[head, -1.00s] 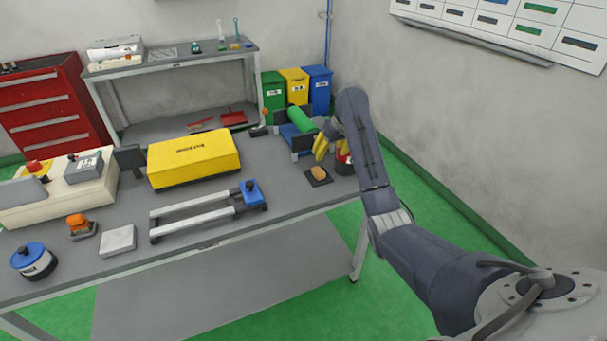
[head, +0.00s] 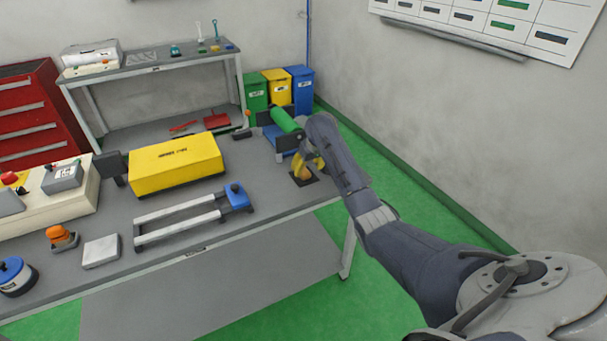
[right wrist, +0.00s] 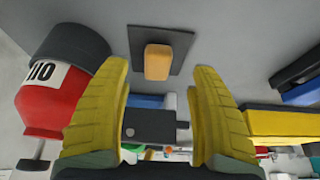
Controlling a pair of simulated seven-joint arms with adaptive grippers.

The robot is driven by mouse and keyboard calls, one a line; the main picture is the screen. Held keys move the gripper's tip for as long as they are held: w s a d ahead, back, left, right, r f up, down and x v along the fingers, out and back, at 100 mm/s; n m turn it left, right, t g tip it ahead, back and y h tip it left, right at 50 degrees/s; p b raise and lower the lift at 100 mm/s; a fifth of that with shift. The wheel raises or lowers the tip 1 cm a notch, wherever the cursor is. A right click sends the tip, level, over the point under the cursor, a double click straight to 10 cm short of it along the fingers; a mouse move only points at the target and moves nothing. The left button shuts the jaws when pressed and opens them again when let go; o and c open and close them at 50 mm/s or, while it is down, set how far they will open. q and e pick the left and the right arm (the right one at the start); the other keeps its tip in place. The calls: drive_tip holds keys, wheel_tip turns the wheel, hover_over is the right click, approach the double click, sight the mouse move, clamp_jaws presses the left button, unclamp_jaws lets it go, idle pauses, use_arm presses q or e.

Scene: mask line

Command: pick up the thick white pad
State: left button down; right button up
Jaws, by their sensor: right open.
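The thick white pad (head: 100,251) lies flat near the front edge of the grey table, left of the frame with the two rails. Nothing touches it. My right gripper (head: 308,168) is at the table's right end, well away from the pad, with yellow fingers. In the right wrist view the fingers (right wrist: 163,105) are spread and empty. An orange-tan block (right wrist: 158,62) on a dark square mat (right wrist: 183,46) lies beyond the fingertips. My left gripper is not in view.
A blue-ended rail frame (head: 180,217) and a yellow case (head: 175,165) lie between my right gripper and the pad. An orange-topped device (head: 60,236) and a blue-topped round canister (head: 14,275) stand left of the pad. A red canister (right wrist: 55,95) stands beside the right gripper.

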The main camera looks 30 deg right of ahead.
sight(305, 173)
drive_tip(key=shift+x, duration=2.7)
drive_tip(key=shift+d, duration=0.1)
drive_tip(key=shift+c, duration=0.2)
drive_tip(key=c, duration=1)
